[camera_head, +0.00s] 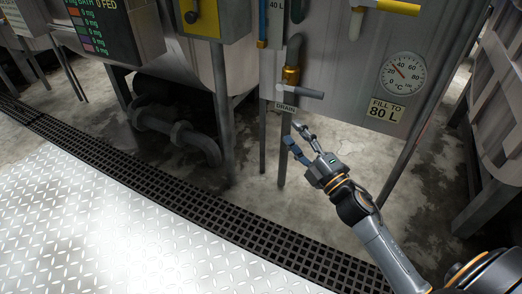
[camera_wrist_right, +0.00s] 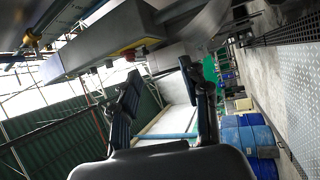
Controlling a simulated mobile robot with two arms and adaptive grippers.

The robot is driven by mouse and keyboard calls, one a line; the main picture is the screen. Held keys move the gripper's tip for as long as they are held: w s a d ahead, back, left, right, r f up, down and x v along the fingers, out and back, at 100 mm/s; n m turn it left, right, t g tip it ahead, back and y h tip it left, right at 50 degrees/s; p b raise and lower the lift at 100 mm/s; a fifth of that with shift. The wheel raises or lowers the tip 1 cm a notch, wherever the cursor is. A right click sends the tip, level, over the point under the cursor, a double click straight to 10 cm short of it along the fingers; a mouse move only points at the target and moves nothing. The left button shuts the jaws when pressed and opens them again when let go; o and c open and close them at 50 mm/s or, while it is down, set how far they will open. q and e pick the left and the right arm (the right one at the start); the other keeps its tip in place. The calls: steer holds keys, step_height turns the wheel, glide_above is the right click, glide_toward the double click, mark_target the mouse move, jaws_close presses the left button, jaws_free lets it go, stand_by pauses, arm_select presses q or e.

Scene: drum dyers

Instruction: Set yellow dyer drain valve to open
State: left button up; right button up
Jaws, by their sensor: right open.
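The drain valve (camera_head: 291,76) has a brass body on a vertical pipe at the front of the grey dyer tank (camera_head: 345,62). Its pale grey lever (camera_head: 302,91) lies roughly level and points right, across the pipe. A DRAIN label (camera_head: 285,107) is just below it. My right gripper (camera_head: 299,139) is open and empty, below the lever and apart from it, with its fingers pointing up and left. Its two spread fingers also show in the right wrist view (camera_wrist_right: 164,88), with nothing between them; the valve is not recognisable there. My left gripper is not in view.
A round temperature gauge (camera_head: 402,74) and a FILL TO 80 L sign (camera_head: 386,110) are right of the valve. A yellow-handled valve (camera_head: 385,6) is above. Tank legs stand nearby. A dark floor grate (camera_head: 200,193) runs across the front. Blue barrels (camera_wrist_right: 246,136) show in the wrist view.

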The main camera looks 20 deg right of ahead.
steer(key=s+a+r+y, duration=0.3)
steer(key=s+a+y, duration=0.1)
steer(key=a, duration=0.2)
steer(key=s+a+r+m+t+y+b, duration=0.1)
steer(key=s+a+r+y, duration=0.3)
steer(key=a, duration=0.2)
steer(key=shift+a, duration=0.4)
steer(key=shift+r, duration=0.1)
